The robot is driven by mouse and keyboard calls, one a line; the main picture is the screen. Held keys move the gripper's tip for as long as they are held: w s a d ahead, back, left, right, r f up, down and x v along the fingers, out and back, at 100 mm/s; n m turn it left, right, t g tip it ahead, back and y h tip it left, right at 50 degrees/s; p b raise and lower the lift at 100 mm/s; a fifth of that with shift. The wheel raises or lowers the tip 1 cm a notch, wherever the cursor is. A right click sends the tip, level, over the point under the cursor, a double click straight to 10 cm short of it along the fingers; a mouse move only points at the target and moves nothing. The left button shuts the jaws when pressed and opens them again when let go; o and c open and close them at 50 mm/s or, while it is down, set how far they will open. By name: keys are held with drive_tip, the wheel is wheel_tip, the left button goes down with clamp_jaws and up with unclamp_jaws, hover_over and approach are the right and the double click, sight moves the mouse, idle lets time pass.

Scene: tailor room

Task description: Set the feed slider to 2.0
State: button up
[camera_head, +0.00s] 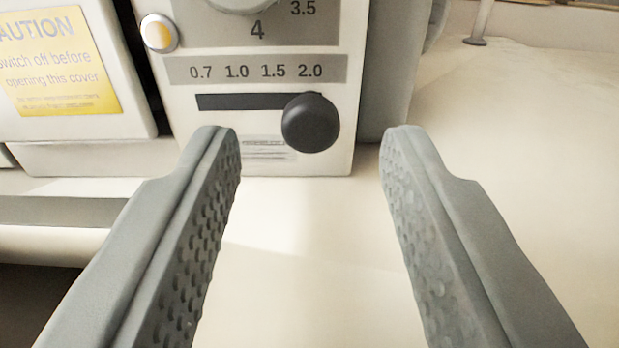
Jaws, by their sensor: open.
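The feed slider's round black knob (310,122) sits at the right end of its dark horizontal slot (240,102), below the 2.0 mark. The scale strip (256,71) above the slot reads 0.7, 1.0, 1.5 and 2.0 from left to right. My gripper (312,135) is open, its two grey ribbed fingers spread wide on either side of the knob in the picture. Neither finger appears to touch the knob, and nothing is between the fingertips in their grasp.
A dial (245,3) showing 4 and 3.5 is partly cut off above the scale. A yellow caution label (55,60) is on the white cover at left, beside a round button (159,33).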

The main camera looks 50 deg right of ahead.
drive_tip(key=v, duration=1.5)
drive_tip(key=shift+a, duration=0.1)
drive_tip(key=s+a+r+n+t+y, duration=0.35)
drive_tip(key=s+a+r+y, duration=0.2)
drive_tip(key=s+r, duration=0.6)
drive_tip(key=s+a+r+n+t+y, duration=0.2)
drive_tip(key=s+a+r+t+y, duration=0.35)
drive_tip(key=r, duration=0.95)
drive_tip(key=s+a+r+n+g+y, duration=0.1)
drive_tip(key=s+a+r+n, duration=0.1)
drive_tip(key=s, duration=0.7)
drive_tip(key=s+a+r+n+y, duration=0.1)
drive_tip(key=s+a+r, duration=0.2)
drive_tip(key=s, duration=0.7)
drive_tip(key=s+a+f+n+g+y, duration=0.1)
drive_tip(key=s+f+n, duration=0.1)
drive_tip(key=s, duration=1.4)
drive_tip(key=shift+s+f+g, duration=0.3)
drive_tip(key=shift+s+f, duration=0.05)
drive_tip(key=shift+f, duration=0.3)
